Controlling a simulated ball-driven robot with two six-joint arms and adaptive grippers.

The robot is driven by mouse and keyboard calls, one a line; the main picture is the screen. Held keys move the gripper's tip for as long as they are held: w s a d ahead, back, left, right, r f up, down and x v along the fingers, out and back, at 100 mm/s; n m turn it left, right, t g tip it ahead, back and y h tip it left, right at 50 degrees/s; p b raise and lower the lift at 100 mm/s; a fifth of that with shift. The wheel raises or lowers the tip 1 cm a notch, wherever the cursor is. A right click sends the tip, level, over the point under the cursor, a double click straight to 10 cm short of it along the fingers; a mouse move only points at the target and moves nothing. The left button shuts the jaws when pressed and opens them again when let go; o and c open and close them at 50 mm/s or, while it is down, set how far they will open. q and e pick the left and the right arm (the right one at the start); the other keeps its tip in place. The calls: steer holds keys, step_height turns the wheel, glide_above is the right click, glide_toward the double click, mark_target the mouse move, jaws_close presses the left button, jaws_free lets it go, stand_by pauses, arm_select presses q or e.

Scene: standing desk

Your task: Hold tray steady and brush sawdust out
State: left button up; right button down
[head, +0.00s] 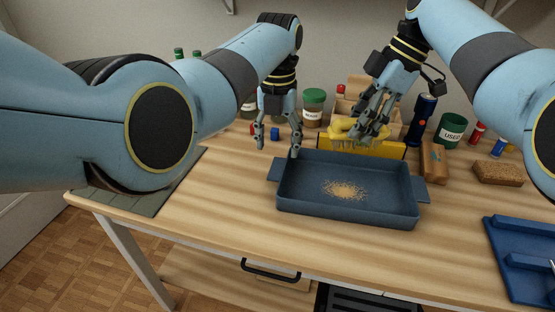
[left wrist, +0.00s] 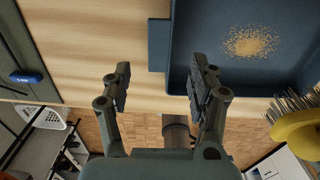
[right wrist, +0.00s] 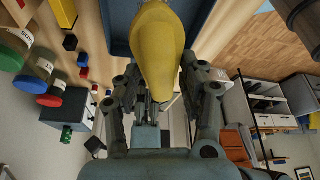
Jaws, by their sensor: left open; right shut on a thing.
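The blue tray (head: 300,208) sits on the wooden desk with a small heap of sawdust (head: 344,189) on its floor. My left gripper (head: 278,140) is open and empty above the desk behind the tray's left end. In the left wrist view the tray's left handle (left wrist: 158,45) lies beyond and between the open fingers (left wrist: 160,85), apart from them. My right gripper (head: 368,128) is shut on the yellow brush (head: 345,128) above the tray's back edge. The brush handle (right wrist: 158,50) fills the space between its fingers. The brush bristles (left wrist: 292,103) show in the left wrist view.
A yellow box (head: 390,150) stands close behind the tray. Jars (head: 314,108), a dark flashlight (head: 421,117), a green can (head: 452,130), a wooden block (head: 433,160) and a sponge (head: 498,173) stand around it. A blue organizer (head: 515,250) lies at the right.

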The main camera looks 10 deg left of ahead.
mark_target(277, 168)
arm_select(q)
step_height(277, 168, down, 7)
steer(key=shift+w+r, duration=0.1)
steer(key=shift+r, duration=0.05)
steer(key=shift+f, duration=0.6)
steer(key=shift+c, duration=0.3)
jaws_close()
